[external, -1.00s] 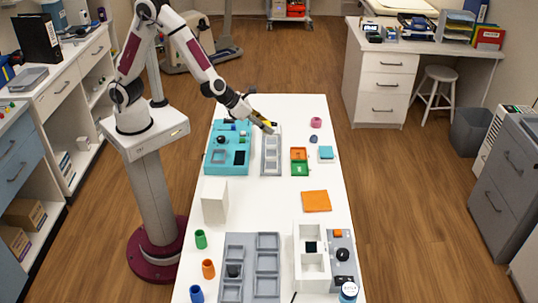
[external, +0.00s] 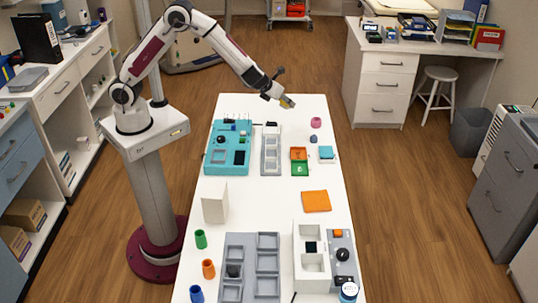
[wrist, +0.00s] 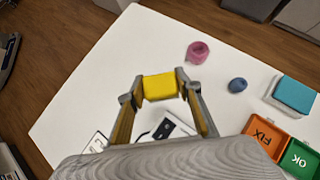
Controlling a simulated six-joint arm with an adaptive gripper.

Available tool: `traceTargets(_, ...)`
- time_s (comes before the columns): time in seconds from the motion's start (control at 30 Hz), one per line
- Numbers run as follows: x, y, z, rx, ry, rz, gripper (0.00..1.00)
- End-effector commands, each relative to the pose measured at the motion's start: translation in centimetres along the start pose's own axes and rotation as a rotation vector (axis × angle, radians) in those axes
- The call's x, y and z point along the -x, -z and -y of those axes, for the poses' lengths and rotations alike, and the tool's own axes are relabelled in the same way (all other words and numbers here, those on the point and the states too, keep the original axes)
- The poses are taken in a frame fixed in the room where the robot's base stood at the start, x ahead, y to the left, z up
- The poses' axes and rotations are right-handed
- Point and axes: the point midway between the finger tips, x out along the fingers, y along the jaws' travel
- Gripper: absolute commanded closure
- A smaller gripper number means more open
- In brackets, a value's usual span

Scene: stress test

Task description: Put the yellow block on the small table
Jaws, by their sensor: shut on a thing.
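The yellow block (wrist: 160,87) is held between the fingertips of my gripper (wrist: 157,92) in the wrist view. In the external view my gripper (external: 285,99) is above the far part of the long white table (external: 265,210), and the block is small and hard to make out there. The block looks raised above the white surface. I cannot tell for certain which thing is the small table; a low white stand (external: 327,159) carries a teal block (external: 326,152) to the right of the orange and green bins.
A pink ring (external: 316,122) and a small blue object (external: 314,139) sit on the far right of the table. The orange FIX bin (wrist: 265,137) and green OK bin (wrist: 301,157) are nearby. A turquoise station (external: 214,160) stands at left. The table's far edge is mostly clear.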

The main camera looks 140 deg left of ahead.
Motion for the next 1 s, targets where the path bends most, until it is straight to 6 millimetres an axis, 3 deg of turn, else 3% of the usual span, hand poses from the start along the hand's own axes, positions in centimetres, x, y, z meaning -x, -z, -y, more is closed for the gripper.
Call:
traceTargets(0.67, 0.0, -0.3, -0.3, 0.008, -0.008, -0.001, 0.87)
traceTargets(1.0, -2.2, 2.0, -0.4, 0.005, -0.01, -0.003, 0.87)
